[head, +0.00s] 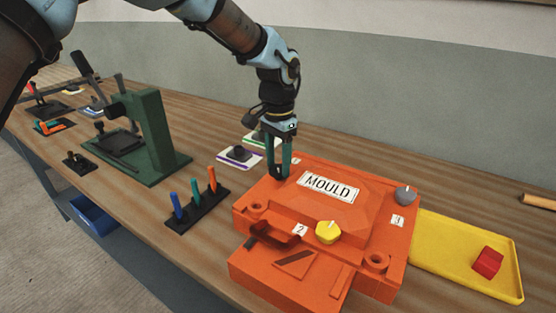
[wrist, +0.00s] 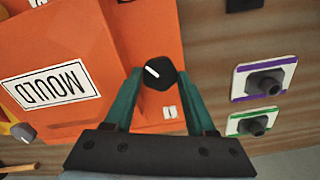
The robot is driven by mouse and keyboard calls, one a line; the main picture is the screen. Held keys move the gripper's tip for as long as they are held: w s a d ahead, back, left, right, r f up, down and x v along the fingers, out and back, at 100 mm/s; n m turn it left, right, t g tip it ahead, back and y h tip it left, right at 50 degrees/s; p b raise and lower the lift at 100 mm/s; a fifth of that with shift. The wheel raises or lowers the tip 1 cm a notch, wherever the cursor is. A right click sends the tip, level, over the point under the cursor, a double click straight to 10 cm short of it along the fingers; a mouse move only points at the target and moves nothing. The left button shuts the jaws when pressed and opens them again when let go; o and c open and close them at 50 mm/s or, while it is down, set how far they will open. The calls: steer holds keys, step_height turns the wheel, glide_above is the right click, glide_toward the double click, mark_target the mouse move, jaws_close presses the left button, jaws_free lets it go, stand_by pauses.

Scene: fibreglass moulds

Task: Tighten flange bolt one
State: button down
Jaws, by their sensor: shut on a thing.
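My gripper (head: 279,168) reaches down to the far left corner of the orange mould (head: 330,213). In the wrist view my gripper (wrist: 153,98) has its two green fingers on either side of a black hex bolt head (wrist: 158,73) and is shut on it. A white line on the bolt head slants from upper left to lower right. A small white label (wrist: 170,112) lies beside the bolt; its number is too small to read surely.
A yellow tray (head: 430,258) with a red block (head: 488,262) lies right of the mould. A green press (head: 150,140) and a rack (head: 196,212) of coloured tools stand left. Two cards with dark fittings (wrist: 265,83) lie close beside the mould.

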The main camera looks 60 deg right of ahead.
mark_target(278, 166)
steer(key=m+p, duration=0.1)
steer(key=m, duration=0.4)
steer(key=shift+m, duration=0.3)
steer(key=m+p, duration=0.1)
steer(key=m, duration=0.5)
steer(key=shift+p, duration=0.35)
steer(key=m+p, duration=0.1)
steer(key=m, duration=0.4)
steer(key=shift+r+m+p, duration=0.1)
steer(key=shift+m+p, duration=0.2)
steer(key=shift+p, duration=0.05)
steer(key=m+p, duration=0.1)
steer(key=m, duration=0.4)
steer(key=shift+m+p, duration=0.3)
steer(key=shift+m, duration=0.1)
steer(key=shift+c, duration=1.1)
jaws_free()
step_height(278, 166, up, 11)
steer(key=b, duration=0.3)
steer(key=shift+f, duration=0.2)
